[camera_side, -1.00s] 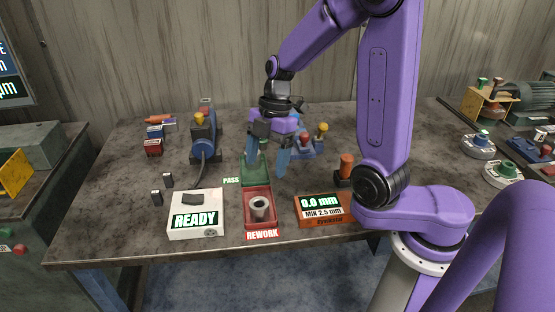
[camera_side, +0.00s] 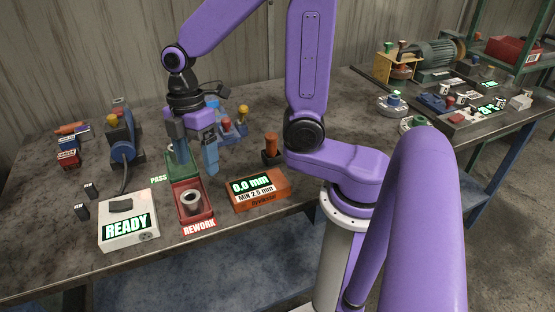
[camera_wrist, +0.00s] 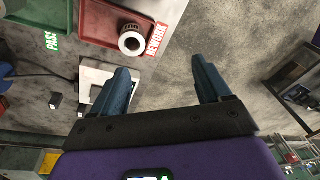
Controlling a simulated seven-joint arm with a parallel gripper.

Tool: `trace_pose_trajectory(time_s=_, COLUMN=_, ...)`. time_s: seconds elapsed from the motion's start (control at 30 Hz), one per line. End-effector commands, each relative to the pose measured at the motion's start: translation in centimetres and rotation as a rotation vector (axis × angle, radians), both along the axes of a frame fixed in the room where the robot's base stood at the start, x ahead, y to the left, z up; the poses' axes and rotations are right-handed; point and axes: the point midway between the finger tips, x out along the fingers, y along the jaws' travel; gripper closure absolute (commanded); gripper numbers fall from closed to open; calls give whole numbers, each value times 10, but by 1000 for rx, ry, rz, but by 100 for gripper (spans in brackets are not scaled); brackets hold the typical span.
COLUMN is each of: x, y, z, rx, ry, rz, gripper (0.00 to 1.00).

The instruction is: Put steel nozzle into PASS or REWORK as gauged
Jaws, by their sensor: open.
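The steel nozzle (camera_side: 191,201), a short grey hollow cylinder, stands in the red REWORK tray (camera_side: 209,213); it also shows in the wrist view (camera_wrist: 131,40) inside the red tray (camera_wrist: 91,25). My gripper (camera_side: 194,160) is above the trays, fingers pointing down, apart from the nozzle. In the wrist view, its blue fingers (camera_wrist: 161,70) are spread with nothing between them. The orange gauge box (camera_side: 262,200) right of the trays reads 0.0 mm, MIN 2.5 mm.
A white box reading READY (camera_side: 128,233) stands left of the red tray. A blue polishing machine (camera_side: 123,142) and small dark blocks (camera_side: 86,201) are further left. A copper-coloured cylinder (camera_side: 271,147) stands behind the gauge. Bare table lies at front left.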

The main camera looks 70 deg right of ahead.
Motion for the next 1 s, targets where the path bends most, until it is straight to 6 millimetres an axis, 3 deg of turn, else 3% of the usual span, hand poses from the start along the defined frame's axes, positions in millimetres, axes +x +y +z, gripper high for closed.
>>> trace_pose_trajectory(time_s=0.47, x=-63, y=-9, z=5, rx=-80, ry=-9, rz=-114, gripper=23)
trace_pose_trajectory(time_s=1.0, x=-148, y=-30, z=9, rx=-119, ry=-57, rz=-253, gripper=23)
